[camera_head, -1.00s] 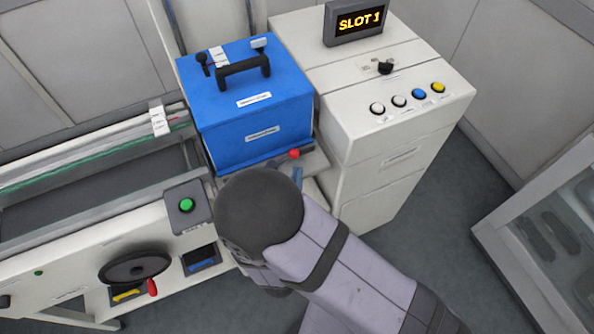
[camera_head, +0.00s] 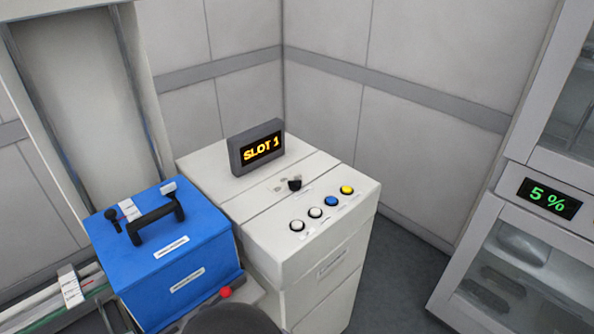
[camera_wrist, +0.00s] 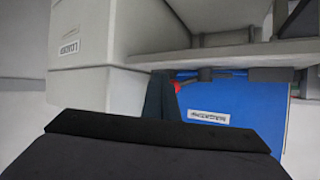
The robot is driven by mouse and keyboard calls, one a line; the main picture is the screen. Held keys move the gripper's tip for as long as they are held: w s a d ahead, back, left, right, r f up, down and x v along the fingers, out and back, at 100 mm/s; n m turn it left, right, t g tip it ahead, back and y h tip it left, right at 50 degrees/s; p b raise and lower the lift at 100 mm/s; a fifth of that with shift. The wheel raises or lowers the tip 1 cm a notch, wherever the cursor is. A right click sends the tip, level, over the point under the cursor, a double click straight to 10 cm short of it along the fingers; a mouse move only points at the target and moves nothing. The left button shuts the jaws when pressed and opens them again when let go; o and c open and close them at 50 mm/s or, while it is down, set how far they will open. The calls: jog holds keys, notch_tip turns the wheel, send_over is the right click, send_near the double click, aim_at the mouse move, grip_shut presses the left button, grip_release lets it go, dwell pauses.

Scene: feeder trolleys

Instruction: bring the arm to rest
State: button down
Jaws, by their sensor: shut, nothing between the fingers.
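My gripper (camera_wrist: 162,97) shows in the wrist view as narrow dark fingers, shut and empty, beyond the broad dark body at the bottom. It appears in front of the blue box (camera_wrist: 235,100) and the pale cabinet (camera_wrist: 90,85), which look upside down there. Whether it touches anything cannot be told. In the head view only a dark rounded part of my arm (camera_head: 235,321) shows at the bottom edge, in front of the blue box (camera_head: 180,254) and the white cabinet (camera_head: 325,262). The gripper itself is hidden there.
A red knob (camera_head: 226,292) sits close to my arm, by the box. The cabinet carries a "SLOT 1" display (camera_head: 258,147), a black knob (camera_head: 294,184) and several buttons. A glass-fronted unit reading "5 %" (camera_head: 549,199) stands at right. Floor (camera_head: 395,275) shows between them.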

jog(key=w+d+r+g+p, duration=0.1)
jog(key=w+d+r+g, duration=0.1)
jog(key=d+g, duration=0.35)
jog(key=w+d+r+g, duration=0.2)
jog(key=d, duration=0.6)
jog(key=s+d+g+h, duration=0.1)
jog(key=s+d+g, duration=0.1)
jog(key=s+d, duration=0.3)
jog(key=s+d+m+g+h+b, duration=0.1)
jog(key=s+d+g, duration=0.2)
jog(key=s+d, duration=0.3)
jog(key=d, duration=0.4)
jog(key=shift+d+r+h, duration=0.15)
jog(key=shift+d+h, duration=0.05)
jog(key=shift+h, duration=0.1)
